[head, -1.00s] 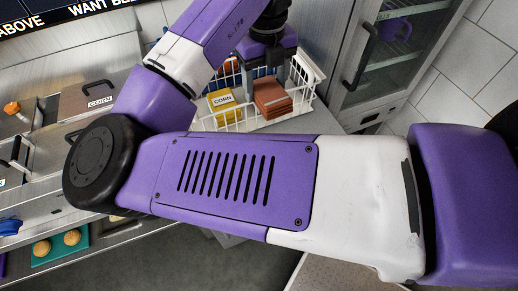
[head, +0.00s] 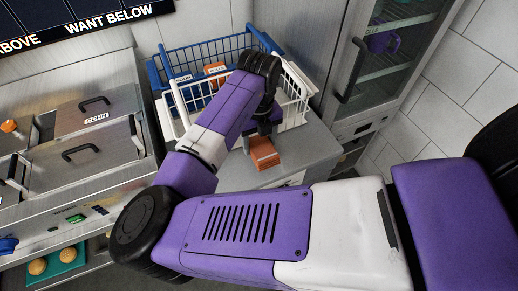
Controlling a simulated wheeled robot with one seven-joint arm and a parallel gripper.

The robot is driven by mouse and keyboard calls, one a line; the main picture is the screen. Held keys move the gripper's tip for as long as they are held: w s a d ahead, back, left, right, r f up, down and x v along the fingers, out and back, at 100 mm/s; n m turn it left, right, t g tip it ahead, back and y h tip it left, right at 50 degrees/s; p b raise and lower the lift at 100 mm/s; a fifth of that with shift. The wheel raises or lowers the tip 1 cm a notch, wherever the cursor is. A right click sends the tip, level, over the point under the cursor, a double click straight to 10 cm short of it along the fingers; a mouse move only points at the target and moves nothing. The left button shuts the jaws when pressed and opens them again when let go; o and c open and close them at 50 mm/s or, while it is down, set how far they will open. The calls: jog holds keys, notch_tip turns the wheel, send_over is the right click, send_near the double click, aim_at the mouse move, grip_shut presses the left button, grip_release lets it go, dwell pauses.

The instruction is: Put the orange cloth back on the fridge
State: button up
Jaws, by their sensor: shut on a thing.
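The orange cloth (head: 264,153) looks like a folded, layered reddish-orange stack. It is just in front of the white wire basket (head: 295,95), above or on the grey counter top (head: 315,145); I cannot tell whether it touches the counter. My gripper (head: 263,133) points down and is shut on the cloth from above; its fingertips are mostly hidden. A tall metal fridge-like cabinet with a glass door (head: 385,75) stands to the right of the counter. Its top is out of view.
A blue wire basket (head: 185,65) stands behind the white one, with an orange labelled item (head: 215,69). My arm hides part of the white basket. Steel bins with a CORN lid (head: 97,110) are at left. A purple mug (head: 383,40) is behind the glass. The counter's right side is clear.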

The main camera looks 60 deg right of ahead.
aim_at(259, 151)
jog(key=shift+f, duration=2.1)
jog(key=shift+f, duration=0.15)
jog(key=o, duration=1.4)
jog(key=shift+o, duration=0.2)
notch_tip(259, 151, up, 12)
jog(key=shift+r+b, duration=0.15)
jog(key=shift+b, duration=0.15)
